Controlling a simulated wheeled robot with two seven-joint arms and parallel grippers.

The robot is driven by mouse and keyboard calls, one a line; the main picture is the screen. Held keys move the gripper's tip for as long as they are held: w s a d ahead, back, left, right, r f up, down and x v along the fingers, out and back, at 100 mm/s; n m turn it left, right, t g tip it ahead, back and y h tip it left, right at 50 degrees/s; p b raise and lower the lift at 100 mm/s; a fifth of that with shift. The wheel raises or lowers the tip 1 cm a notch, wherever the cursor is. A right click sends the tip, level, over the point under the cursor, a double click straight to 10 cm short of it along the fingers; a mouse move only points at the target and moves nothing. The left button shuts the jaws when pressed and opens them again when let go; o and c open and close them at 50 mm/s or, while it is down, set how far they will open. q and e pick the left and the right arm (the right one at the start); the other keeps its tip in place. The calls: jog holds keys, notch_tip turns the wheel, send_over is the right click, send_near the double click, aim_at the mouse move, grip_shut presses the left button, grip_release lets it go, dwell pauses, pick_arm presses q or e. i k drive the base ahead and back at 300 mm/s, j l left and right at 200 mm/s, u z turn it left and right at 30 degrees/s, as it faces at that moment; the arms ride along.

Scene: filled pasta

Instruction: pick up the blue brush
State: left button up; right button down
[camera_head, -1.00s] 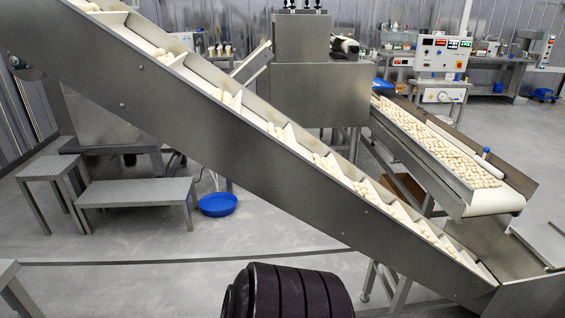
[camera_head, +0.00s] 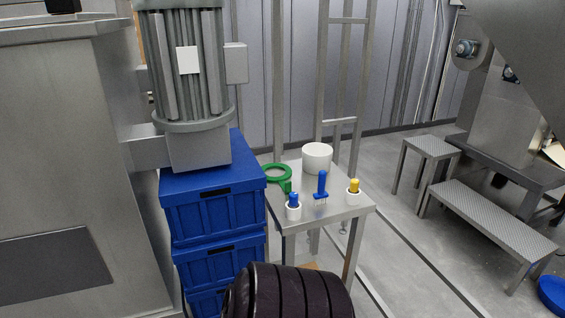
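A blue brush (camera_head: 322,183) is on a small steel table (camera_head: 338,215) near the middle of the view. Its handle points away from me and its head, with pale bristles, is toward the table's front edge. Beside it at the left is a small white cup (camera_head: 293,212) with a blue top (camera_head: 293,199). At its right is another white cup (camera_head: 353,198) with a yellow top (camera_head: 354,184). Neither of my grippers is in view.
Open floor and metal steps (camera_head: 495,225) lie to the right.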

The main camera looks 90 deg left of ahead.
aim_at(320, 197)
jog(key=u, duration=2.45)
jog(key=z, duration=4.15)
jog(key=j+u, duration=0.1)
jog(key=u, duration=4.15)
